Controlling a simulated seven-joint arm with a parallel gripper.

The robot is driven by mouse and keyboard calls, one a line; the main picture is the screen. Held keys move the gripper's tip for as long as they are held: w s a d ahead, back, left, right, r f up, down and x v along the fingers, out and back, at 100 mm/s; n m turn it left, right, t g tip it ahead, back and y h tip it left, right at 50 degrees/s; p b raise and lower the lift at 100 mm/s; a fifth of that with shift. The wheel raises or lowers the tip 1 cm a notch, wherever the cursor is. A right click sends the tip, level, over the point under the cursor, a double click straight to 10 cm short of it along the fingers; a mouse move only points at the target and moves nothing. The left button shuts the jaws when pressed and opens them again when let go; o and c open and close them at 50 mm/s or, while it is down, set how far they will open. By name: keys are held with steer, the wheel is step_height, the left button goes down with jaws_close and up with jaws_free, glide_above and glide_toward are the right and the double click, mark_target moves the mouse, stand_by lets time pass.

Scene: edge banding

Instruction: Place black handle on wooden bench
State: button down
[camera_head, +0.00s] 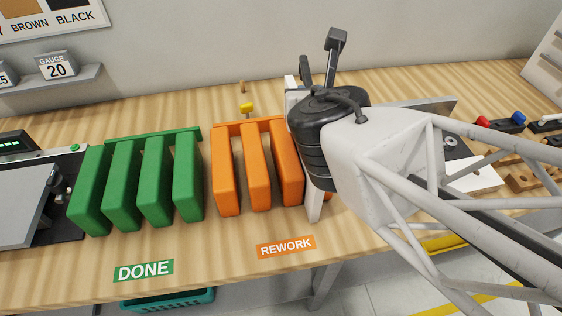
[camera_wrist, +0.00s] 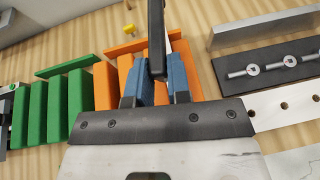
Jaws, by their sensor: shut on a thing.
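My gripper (camera_wrist: 156,82) has its blue-padded fingers closed on a black handle (camera_wrist: 156,32), a dark bar that runs from between the pads to the top edge of the wrist view. In the head view, a dark upright bar with a squarish end (camera_head: 336,40) rises behind my wrist; I cannot tell for sure whether it is the same piece. My fingers are mostly hidden there behind my wrist. The wooden bench (camera_head: 62,262) spans the view, with my gripper above it, just right of the orange rack. I cannot tell whether the handle touches anything.
A green rack (camera_head: 122,190) marked DONE and an orange rack (camera_head: 228,172) marked REWORK stand on the left and middle. A yellow knob (camera_head: 246,107) is behind. Red and blue-ended tools (camera_head: 500,122) lie at right. A black plate with bolts (camera_wrist: 270,66) lies right of my gripper.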

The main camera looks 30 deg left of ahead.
steer(key=shift+s+d+f+n+g+y, duration=0.85)
steer(key=shift+s+f, duration=0.3)
steer(key=shift+s, duration=4.3)
steer(key=shift+f, duration=2.4)
step_height(320, 180, down, 14)
steer(key=shift+f, duration=0.2)
steer(key=shift+f, duration=1.8)
steer(key=shift+f, duration=0.1)
